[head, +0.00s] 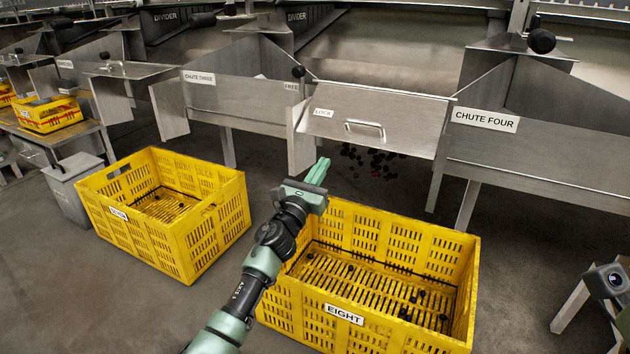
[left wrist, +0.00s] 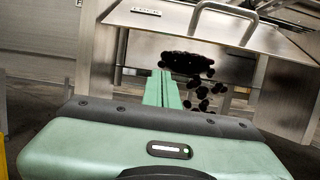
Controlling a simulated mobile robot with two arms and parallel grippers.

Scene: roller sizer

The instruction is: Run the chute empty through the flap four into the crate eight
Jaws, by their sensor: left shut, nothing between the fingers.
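Flap four (head: 400,105), a steel plate with a bar handle (head: 365,131), slants outward at the mouth of chute four (head: 540,150). Its handle also shows in the left wrist view (left wrist: 222,10). Dark round pieces (head: 376,160) show in a loose cluster below the flap's lower edge, and in the left wrist view (left wrist: 190,64). Yellow crate eight (head: 370,225) stands below in front, with a few dark pieces on its slatted floor. My left gripper (head: 317,172) is shut and empty, over the crate's back left corner, below the flap and apart from it.
A black-knobbed lever (head: 298,72) stands near the FREE label; a LOCK label (head: 323,112) is on the flap's left. Another yellow crate (head: 165,210) stands left of crate eight, under chute three's side. A grey bin (head: 78,188) is farther left.

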